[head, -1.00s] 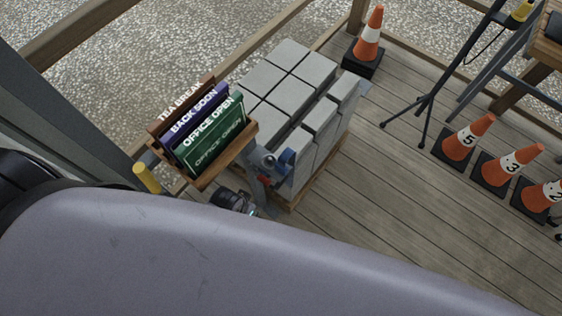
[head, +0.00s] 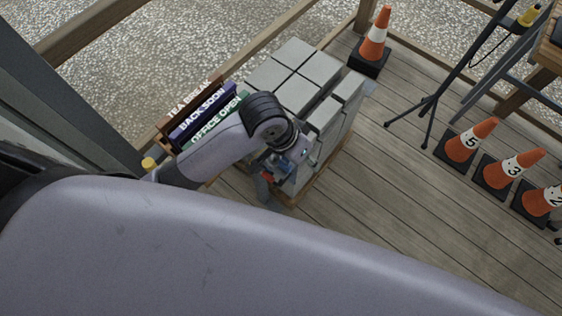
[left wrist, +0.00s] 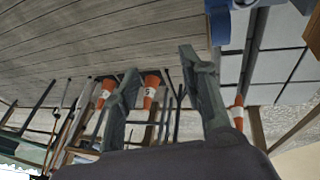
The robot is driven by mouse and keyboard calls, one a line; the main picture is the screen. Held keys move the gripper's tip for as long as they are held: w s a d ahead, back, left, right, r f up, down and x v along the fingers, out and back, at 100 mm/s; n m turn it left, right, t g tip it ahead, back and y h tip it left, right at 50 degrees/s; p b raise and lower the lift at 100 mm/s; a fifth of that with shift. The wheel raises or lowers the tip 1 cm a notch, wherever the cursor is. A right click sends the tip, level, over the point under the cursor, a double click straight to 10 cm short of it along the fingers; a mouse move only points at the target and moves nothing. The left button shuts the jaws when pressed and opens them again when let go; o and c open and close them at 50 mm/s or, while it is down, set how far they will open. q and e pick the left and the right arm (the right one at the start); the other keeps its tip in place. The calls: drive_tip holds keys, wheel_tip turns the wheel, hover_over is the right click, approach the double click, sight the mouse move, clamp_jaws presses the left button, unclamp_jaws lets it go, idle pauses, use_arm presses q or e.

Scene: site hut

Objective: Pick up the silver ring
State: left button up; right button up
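I cannot make out the silver ring in either view. My left gripper's two fingers (left wrist: 159,62) stand wide apart in the left wrist view, with nothing between them. In the head view, my left wrist is above the front corner of a stack of grey blocks (head: 310,68), and it hides part of what lies below. A blue thing with a red part (head: 266,178) shows just under the wrist, partly covered. Blue also shows at the top of the left wrist view (left wrist: 240,8), beyond the right finger. My right gripper is in neither view.
A wooden rack with sign boards (head: 203,115) stands left of the blocks, partly behind my arm. A traffic cone (head: 374,42) stands behind them. Several numbered cones (head: 464,144) and a tripod (head: 430,100) are at right. The plank floor between is clear.

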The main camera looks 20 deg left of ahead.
use_arm(q)
drive_tip(key=w+r+g+y, duration=0.1)
drive_tip(key=w+r, duration=0.1)
drive_tip(key=g+y, duration=0.1)
drive_tip(key=y, duration=0.2)
hover_over(285, 164)
wheel_tip(285, 164, down, 16)
drive_tip(key=shift+f, duration=0.2)
drive_tip(key=shift+c, duration=0.2)
drive_tip(key=c, duration=0.8)
drive_tip(key=shift+r, duration=0.1)
